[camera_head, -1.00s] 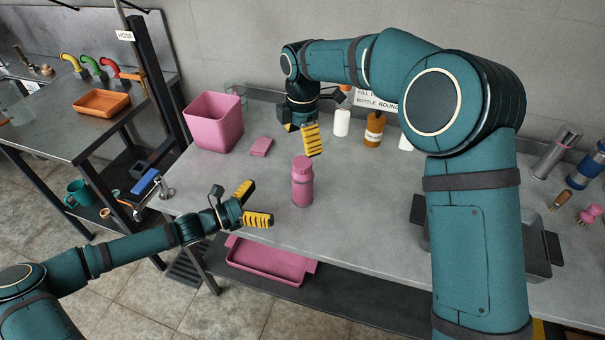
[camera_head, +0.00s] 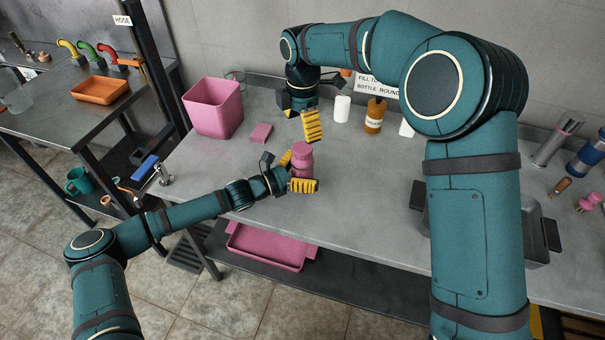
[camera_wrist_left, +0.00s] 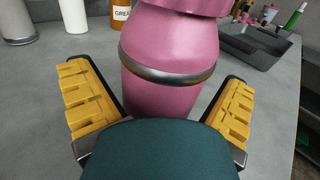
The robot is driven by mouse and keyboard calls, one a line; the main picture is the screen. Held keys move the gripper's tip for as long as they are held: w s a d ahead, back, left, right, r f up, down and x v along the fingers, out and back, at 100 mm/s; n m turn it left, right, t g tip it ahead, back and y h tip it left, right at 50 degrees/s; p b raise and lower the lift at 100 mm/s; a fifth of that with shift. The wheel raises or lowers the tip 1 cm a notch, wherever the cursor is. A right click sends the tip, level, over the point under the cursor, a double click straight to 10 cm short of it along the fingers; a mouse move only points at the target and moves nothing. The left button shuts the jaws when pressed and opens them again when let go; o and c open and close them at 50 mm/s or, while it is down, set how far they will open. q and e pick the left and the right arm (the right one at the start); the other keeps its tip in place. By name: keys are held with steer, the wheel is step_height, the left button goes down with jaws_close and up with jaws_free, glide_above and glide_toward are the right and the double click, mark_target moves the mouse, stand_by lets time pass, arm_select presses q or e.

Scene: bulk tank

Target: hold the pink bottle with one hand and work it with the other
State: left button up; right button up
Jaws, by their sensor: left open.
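The pink bottle (camera_head: 302,161) stands upright on the grey table near its front edge, with its pink cap on. In the left wrist view the bottle (camera_wrist_left: 165,75) fills the middle and shows a dark band around it. My left gripper (camera_head: 300,174) is open, with one yellow finger on each side of the bottle. In the left wrist view (camera_wrist_left: 160,108) gaps show between the fingers and the bottle. My right gripper (camera_head: 303,124) hangs pointing down above and behind the bottle. One yellow finger shows clearly; the other is mostly hidden.
A pink bin (camera_head: 214,108) and a pink block (camera_head: 261,133) are at the back left. A white bottle (camera_head: 342,108) and an amber bottle (camera_head: 375,115) stand at the back. A grey basin (camera_head: 537,243) is on the right. A pink tray (camera_head: 268,247) lies on the shelf below.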

arm_select(q)
steer(key=shift+w+d, duration=0.15)
steer(key=shift+d, duration=0.1)
